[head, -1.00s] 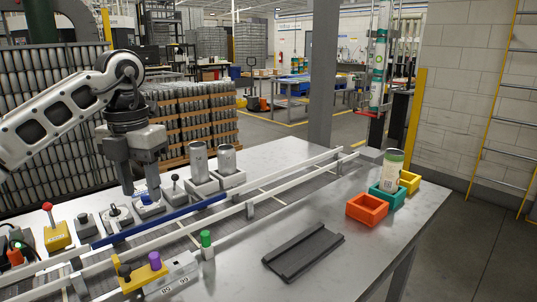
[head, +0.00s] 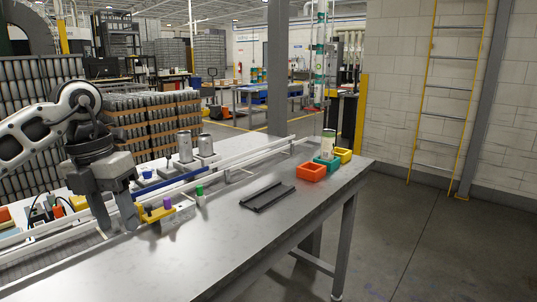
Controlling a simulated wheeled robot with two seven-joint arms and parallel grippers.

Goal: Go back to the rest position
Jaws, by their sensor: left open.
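My left gripper (head: 118,222) is open and empty. It hangs with its fingers down at the left of the metal table (head: 215,245), beside the yellow piece (head: 156,214) with the purple knob. A printed can (head: 328,144) in white and green stands upright in the teal tray (head: 326,165) at the right of the table. Two plain silver cans (head: 185,147) stand upright on grey holders behind the conveyor rails. My right gripper is out of the picture.
An orange tray (head: 311,172) and a yellow tray (head: 343,155) flank the teal one. A dark flat rack (head: 267,196) lies on the table. A green knob (head: 199,190) stands by the rails. The table's front is bare, with open floor to the right.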

